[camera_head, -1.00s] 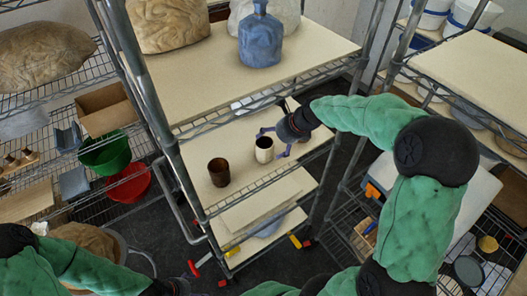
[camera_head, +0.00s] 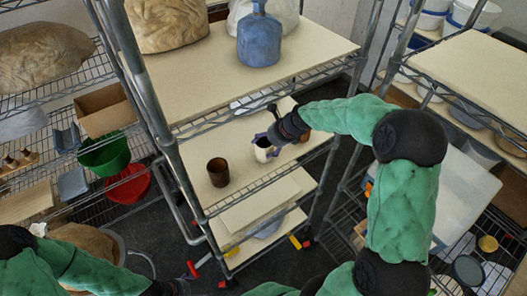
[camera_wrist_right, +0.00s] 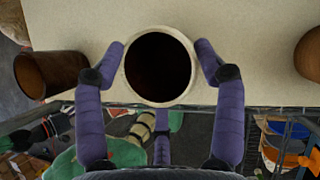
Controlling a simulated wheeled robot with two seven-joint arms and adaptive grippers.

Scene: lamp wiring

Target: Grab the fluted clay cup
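A cream-coloured cup (camera_head: 263,150) stands upright on the middle shelf board. In the right wrist view its round rim and dark inside (camera_wrist_right: 159,67) sit between the purple fingers of my right gripper (camera_wrist_right: 161,58). The fingers are spread, one on each side of the cup, close to its wall; firm contact does not show. In the head view my right gripper (camera_head: 264,138) partly covers the cup. A dark brown cup (camera_head: 218,172) stands to the left, also in the right wrist view (camera_wrist_right: 48,73). Fluting is not clear on either.
Another brown rounded object (camera_wrist_right: 308,54) stands at the right in the wrist view. A metal post (camera_head: 172,165) and wire shelf edge (camera_head: 265,180) border the board. The upper shelf board (camera_head: 205,85) holds a blue bottle (camera_head: 259,38) and a large tan lump (camera_head: 167,22).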

